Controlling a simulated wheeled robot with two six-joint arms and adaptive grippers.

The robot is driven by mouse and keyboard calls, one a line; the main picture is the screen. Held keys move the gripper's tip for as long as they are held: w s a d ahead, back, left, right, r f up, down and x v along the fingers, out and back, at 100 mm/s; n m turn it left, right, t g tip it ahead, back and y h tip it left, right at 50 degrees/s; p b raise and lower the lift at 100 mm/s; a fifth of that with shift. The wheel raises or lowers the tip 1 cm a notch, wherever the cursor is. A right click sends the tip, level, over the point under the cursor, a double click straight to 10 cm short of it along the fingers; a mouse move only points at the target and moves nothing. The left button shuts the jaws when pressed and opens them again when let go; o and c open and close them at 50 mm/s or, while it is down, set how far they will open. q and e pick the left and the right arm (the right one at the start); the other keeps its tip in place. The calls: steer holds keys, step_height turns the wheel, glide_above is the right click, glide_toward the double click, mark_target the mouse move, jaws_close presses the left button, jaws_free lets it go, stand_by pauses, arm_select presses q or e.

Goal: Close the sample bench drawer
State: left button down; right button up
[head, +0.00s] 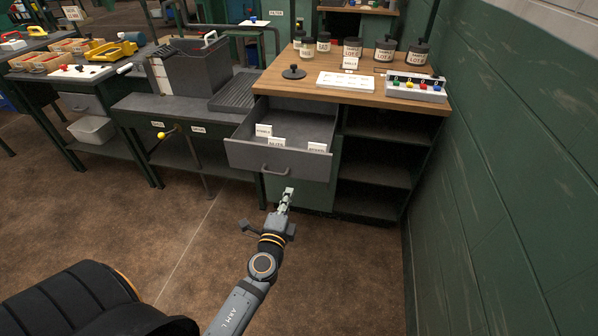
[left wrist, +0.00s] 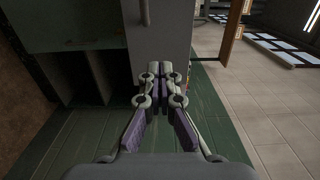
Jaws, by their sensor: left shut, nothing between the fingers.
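The sample bench drawer (head: 290,165) is pulled out below the wooden bench top, and its inside shows. Small white label cards (head: 277,143) stand in it. Its bar handle (head: 276,172) is on the grey front panel. My left gripper (head: 288,194) is shut and empty, just below the drawer front in the head view. Whether it touches the front, I cannot tell. In the left wrist view, the shut fingers (left wrist: 160,75) point toward the grey drawer front (left wrist: 168,42), with the handle (left wrist: 145,12) at the top edge. My right gripper is not in view.
The wooden bench top (head: 335,98) holds lidded jars (head: 385,50), a white plate and a button box (head: 415,88). Open shelves (head: 375,170) are right of the drawer. A green wall (head: 510,190) closes off the right side. Brown floor in front is clear.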

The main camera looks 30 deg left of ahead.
mark_target(299, 166)
arm_select(q)
steer(key=p+x, duration=0.1)
steer(key=x, duration=0.8)
steer(key=shift+w+a+p, duration=0.15)
steer(key=shift+w+p, duration=0.15)
steer(key=shift+w+a+f, duration=0.1)
steer(key=shift+w, duration=0.3)
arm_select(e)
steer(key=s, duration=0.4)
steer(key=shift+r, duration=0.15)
arm_select(q)
steer(key=shift+w, duration=0.1)
